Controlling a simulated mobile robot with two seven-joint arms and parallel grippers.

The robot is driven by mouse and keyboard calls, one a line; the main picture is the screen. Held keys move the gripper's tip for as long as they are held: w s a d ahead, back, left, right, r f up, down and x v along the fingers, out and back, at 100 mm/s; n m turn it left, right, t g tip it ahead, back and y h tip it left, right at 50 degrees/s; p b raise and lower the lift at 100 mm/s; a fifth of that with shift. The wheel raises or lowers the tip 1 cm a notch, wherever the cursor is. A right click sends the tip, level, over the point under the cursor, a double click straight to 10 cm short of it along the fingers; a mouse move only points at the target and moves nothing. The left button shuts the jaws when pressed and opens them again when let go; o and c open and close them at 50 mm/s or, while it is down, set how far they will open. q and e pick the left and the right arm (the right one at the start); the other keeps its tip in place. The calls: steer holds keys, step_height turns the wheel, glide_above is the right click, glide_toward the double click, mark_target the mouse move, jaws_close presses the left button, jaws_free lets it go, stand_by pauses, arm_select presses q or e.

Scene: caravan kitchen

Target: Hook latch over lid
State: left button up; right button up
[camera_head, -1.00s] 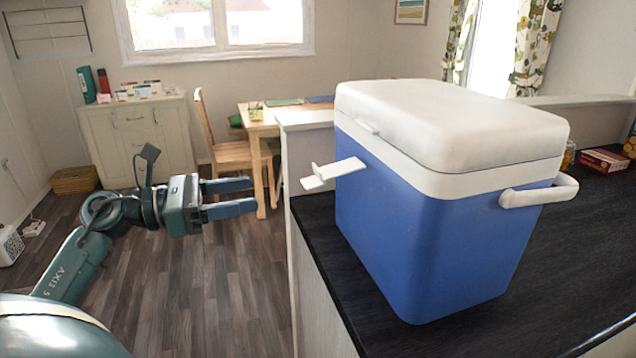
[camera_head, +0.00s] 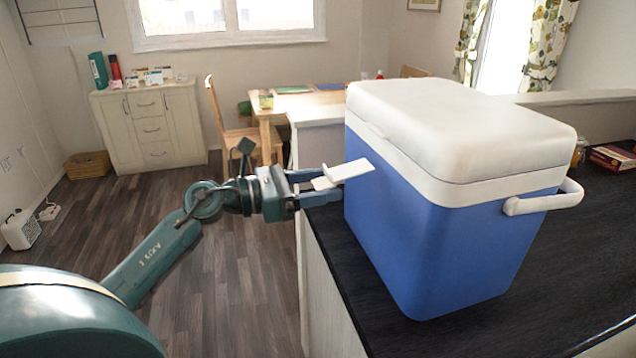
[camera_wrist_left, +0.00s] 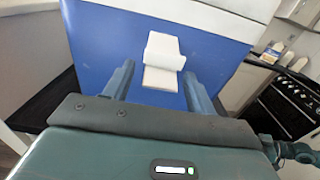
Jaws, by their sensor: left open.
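A blue cooler box (camera_head: 440,235) with a white lid (camera_head: 455,120) stands on the dark counter; the lid is down. A white latch (camera_head: 343,172) sticks out from the cooler's left side, below the lid rim, not lying over it. My left gripper (camera_head: 318,187) is open, with its fingers on either side of the latch. In the left wrist view the latch (camera_wrist_left: 162,62) lies between the two fingers (camera_wrist_left: 158,85), with gaps visible on both sides, against the blue wall (camera_wrist_left: 100,45). My right gripper is out of view.
The dark counter (camera_head: 560,260) runs under the cooler, its left edge close to my left gripper. A white side handle (camera_head: 545,198) juts out at the cooler's right. A red box (camera_head: 612,158) lies farther right. Open floor lies left of the counter.

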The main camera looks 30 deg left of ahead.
arm_select(q)
jaws_close()
stand_by(0.5)
steer(key=shift+a, duration=0.1)
